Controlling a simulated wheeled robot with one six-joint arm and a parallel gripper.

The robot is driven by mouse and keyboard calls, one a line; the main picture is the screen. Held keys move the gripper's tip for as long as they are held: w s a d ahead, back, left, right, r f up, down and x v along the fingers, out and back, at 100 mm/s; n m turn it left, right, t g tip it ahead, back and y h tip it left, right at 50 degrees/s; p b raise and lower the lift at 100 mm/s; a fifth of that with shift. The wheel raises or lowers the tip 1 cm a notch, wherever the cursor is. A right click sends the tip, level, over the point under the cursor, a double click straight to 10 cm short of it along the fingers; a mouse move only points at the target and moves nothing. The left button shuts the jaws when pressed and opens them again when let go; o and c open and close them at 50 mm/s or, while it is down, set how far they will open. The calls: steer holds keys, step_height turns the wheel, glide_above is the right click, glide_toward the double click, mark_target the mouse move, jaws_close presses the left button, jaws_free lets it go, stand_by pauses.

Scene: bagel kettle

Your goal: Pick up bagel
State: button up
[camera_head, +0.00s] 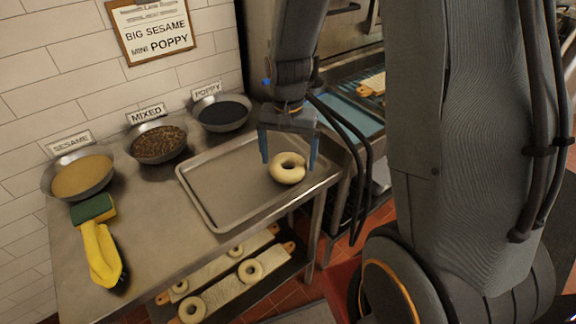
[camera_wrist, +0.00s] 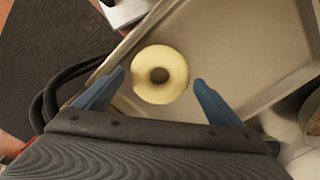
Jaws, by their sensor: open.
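A pale bagel (camera_head: 288,174) lies on the right side of a metal tray (camera_head: 213,213) on the steel table. My gripper (camera_head: 289,164) is open above the tray, with its blue fingers to the left and right of the bagel in the head view. In the wrist view the bagel (camera_wrist: 160,88) shows whole, and the fingers of my gripper (camera_wrist: 160,82) stand apart on both sides of it. I see no contact between fingers and bagel. How high the fingertips are above the tray is hard to tell.
Bowls of sesame (camera_head: 82,177), mixed (camera_head: 159,145) and poppy (camera_head: 223,114) topping stand along the wall. A sponge (camera_head: 92,208) and a yellow item (camera_head: 101,254) lie at the left. Boards with bagels (camera_head: 250,271) sit on the shelf below. The tray's left part is clear.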

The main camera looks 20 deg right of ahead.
steer(key=shift+f, duration=0.95)
steer(key=c, duration=0.9)
steer(key=shift+o, duration=0.2)
steer(key=shift+r, duration=0.15)
step_height(320, 180, up, 10)
steer(key=b, duration=0.1)
steer(key=shift+b, duration=0.3)
steer(key=shift+a, duration=0.1)
